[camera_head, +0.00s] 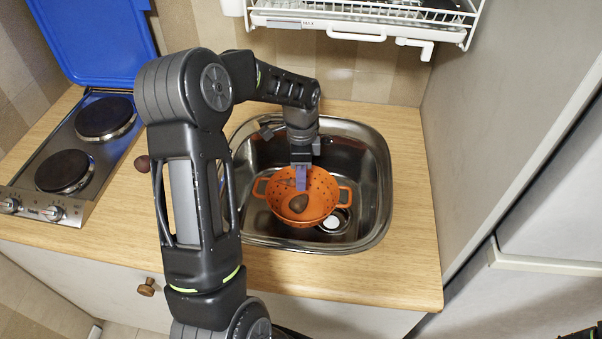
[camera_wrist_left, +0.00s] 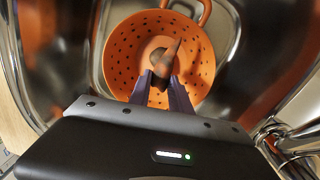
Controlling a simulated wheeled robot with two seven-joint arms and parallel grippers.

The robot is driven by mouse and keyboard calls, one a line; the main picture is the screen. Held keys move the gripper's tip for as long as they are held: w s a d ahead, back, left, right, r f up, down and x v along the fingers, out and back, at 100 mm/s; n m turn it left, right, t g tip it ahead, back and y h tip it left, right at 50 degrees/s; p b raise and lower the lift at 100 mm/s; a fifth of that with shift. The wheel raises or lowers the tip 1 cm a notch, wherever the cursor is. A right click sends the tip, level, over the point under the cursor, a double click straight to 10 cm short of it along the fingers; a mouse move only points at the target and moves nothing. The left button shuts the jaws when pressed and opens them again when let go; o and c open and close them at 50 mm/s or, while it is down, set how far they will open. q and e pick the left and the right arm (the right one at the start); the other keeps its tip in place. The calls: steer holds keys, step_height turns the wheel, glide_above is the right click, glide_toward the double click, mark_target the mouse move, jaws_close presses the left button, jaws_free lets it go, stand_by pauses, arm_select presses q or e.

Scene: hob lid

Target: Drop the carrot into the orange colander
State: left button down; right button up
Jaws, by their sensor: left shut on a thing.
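The orange colander (camera_head: 329,196) stands in the steel sink, and it fills the middle of the left wrist view (camera_wrist_left: 205,70). A brown roundish thing (camera_head: 298,203) lies inside it. My left gripper (camera_head: 300,180) points down over the colander. In the left wrist view its two fingers (camera_wrist_left: 163,78) are shut on the carrot (camera_wrist_left: 171,56), a slim reddish-brown shape seen against the bowl. The carrot is mostly hidden by the gripper in the head view. My right gripper is not in view.
The sink (camera_head: 377,190) surrounds the colander, with its drain to the right. A hob (camera_head: 75,150) with a raised blue lid (camera_head: 95,40) is at the left. A dark round thing (camera_head: 142,163) sits beside my left arm. A dish rack (camera_head: 360,20) hangs above.

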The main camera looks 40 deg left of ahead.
arm_select(q)
steer(key=shift+f, duration=0.6)
steer(key=c, duration=1.1)
jaws_free()
steer(key=shift+r, duration=0.15)
steer(key=r, duration=0.2)
steer(key=r+b, duration=0.1)
steer(key=r, duration=0.4)
steer(key=shift+w+a+r, duration=0.2)
steer(key=shift+w+r, duration=0.1)
steer(key=shift+s+f, duration=0.1)
